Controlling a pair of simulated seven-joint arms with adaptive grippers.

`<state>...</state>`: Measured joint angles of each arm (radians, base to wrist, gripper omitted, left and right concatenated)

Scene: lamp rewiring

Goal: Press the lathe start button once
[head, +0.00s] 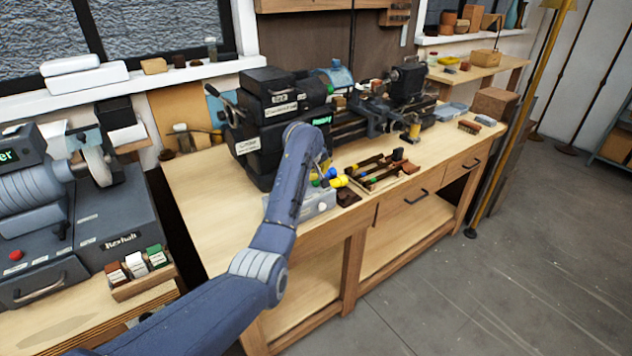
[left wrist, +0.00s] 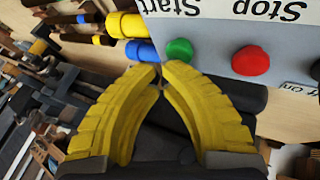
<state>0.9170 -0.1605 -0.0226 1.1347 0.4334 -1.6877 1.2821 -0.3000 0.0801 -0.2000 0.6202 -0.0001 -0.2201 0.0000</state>
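The start button is a green round button (left wrist: 179,51) under an upside-down "Start" label on a grey control box (left wrist: 212,42). A red stop button (left wrist: 250,60) sits to its right in the left wrist view. In the head view the grey box (head: 318,203) stands at the bench's front edge, partly behind my left arm. My left gripper (left wrist: 161,69) has yellow ribbed fingers. Their tips meet, with nothing seen between them. The tips appear just below and left of the green button; I cannot tell whether they touch it. My right gripper is in neither view.
Yellow (left wrist: 127,25) and blue (left wrist: 143,50) cylinders stick out beside the green button. A rack of tools (head: 378,172) lies right of the box. The dark lathe (head: 350,122) stands behind. A second machine (head: 75,235) is at the left.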

